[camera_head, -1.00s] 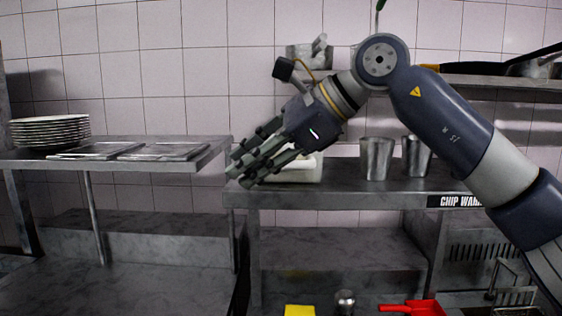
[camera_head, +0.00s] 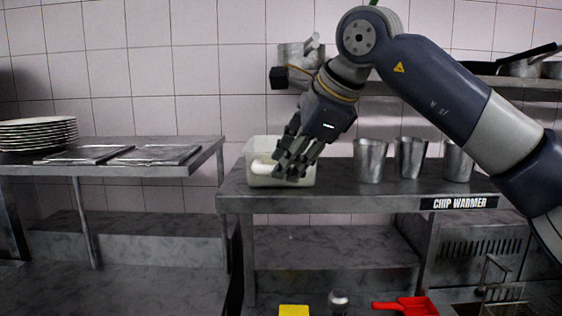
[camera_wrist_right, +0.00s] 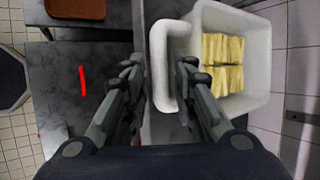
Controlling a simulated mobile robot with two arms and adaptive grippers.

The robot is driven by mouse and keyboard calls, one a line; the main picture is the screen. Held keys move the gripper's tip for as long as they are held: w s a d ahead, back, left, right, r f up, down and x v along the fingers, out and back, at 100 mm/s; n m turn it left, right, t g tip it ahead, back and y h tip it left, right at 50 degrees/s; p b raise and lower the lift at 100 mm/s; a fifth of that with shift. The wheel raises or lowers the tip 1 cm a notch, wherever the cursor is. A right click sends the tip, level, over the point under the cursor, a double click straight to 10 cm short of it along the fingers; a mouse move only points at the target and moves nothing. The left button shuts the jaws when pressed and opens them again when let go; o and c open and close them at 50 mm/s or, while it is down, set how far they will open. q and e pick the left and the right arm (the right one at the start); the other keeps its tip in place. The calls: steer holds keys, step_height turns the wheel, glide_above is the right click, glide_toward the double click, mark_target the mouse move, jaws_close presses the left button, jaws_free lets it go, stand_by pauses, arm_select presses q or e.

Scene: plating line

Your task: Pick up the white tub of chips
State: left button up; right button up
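The white tub (camera_head: 258,149) stands on the steel shelf marked CHIP WARMER, at its left end. In the right wrist view the tub (camera_wrist_right: 258,103) holds yellow chips (camera_wrist_right: 223,62), and its white handle (camera_wrist_right: 163,62) lies along its near side. My right gripper (camera_head: 290,172) is at the tub's front, fingers pointing down, hiding part of it. In the wrist view my right gripper (camera_wrist_right: 158,75) is open, with one finger on each side of the handle. I cannot tell whether either finger touches it. My left gripper is not in view.
Several metal cups (camera_head: 369,160) stand right of the tub on the warmer shelf (camera_head: 335,199). A higher shelf (camera_head: 480,86) with pans is behind. Stacked plates (camera_head: 38,134) and flat metal trays (camera_head: 150,155) are on the left shelf. A red scoop (camera_head: 408,306) lies low in front.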

steer(key=x, duration=0.3)
steer(key=shift+w+f+p, duration=0.15)
steer(key=shift+w+p, duration=0.05)
steer(key=shift+p, duration=0.15)
steer(key=shift+s, duration=0.2)
jaws_close()
steer(key=shift+w, duration=0.1)
